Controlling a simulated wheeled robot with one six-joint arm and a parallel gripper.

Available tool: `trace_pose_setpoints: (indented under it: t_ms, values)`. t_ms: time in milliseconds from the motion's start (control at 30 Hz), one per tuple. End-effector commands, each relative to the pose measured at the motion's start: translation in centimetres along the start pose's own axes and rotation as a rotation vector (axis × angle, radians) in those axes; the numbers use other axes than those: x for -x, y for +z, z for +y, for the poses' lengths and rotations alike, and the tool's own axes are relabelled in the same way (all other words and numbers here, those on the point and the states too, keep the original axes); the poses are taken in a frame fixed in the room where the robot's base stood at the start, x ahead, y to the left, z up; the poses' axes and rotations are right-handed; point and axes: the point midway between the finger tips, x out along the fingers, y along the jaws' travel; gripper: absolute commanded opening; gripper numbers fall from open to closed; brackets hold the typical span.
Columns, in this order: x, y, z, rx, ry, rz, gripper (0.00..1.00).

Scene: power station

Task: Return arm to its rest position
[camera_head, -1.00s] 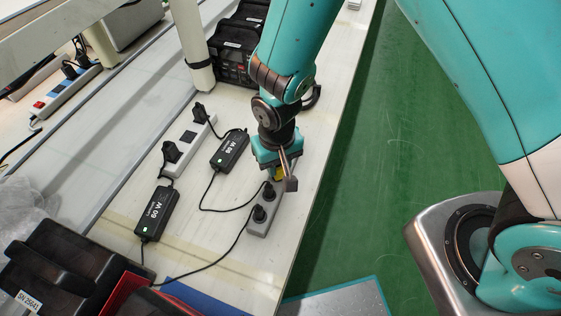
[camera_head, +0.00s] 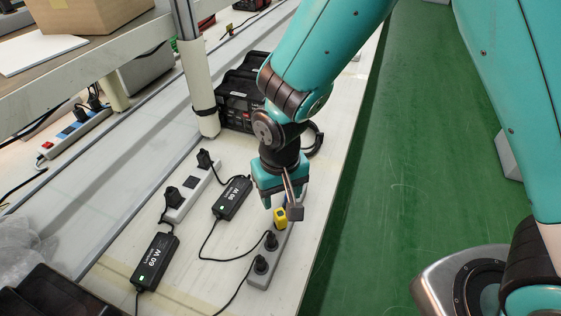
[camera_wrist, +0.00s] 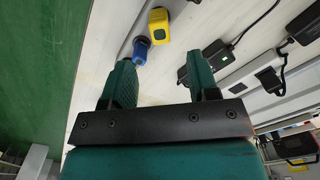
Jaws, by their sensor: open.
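My gripper (camera_head: 281,207) is at the end of the teal arm, reaching down over the bench. Its jaws are apart, with nothing between them in the wrist view (camera_wrist: 160,72). A yellow plug (camera_head: 280,218) is just beyond the fingertips at the far end of a grey power strip (camera_head: 281,240). The wrist view shows the yellow plug (camera_wrist: 159,25) and a blue plug (camera_wrist: 141,50) ahead of the fingers. The fingers partly hide the far end of the strip in the head view.
Two black adapters (camera_head: 232,198) (camera_head: 157,262) and a second power strip (camera_head: 191,192) with plugs lie left of my gripper, with loose cables. A black device (camera_head: 238,98) stands behind, near a white post (camera_head: 205,95). Green floor (camera_head: 385,180) is open on the right.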

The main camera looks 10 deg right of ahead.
Motion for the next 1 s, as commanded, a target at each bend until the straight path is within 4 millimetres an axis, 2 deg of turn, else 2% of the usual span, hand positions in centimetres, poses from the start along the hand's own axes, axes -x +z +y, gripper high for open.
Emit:
trace_pose_setpoints:
  t_ms: [33, 100, 300, 500, 767, 867, 1000]
  values:
    - [1.5, -0.1, -0.1, 0.000, -0.003, 0.007, 0.55]
    - [3.3, -0.1, -0.1, 0.000, -0.003, 0.006, 0.55]
    - [7.6, 0.0, -0.1, 0.000, -0.002, 0.005, 0.55]
    - [9.7, 0.1, 0.0, 0.000, -0.001, 0.002, 0.55]
    - [10.6, 0.4, 0.3, 0.008, -0.012, 0.001, 0.55]
    - [12.5, 1.6, 1.2, 0.045, -0.060, 0.008, 0.55]
    - [16.3, 5.5, 3.0, 0.154, -0.170, 0.036, 0.55]
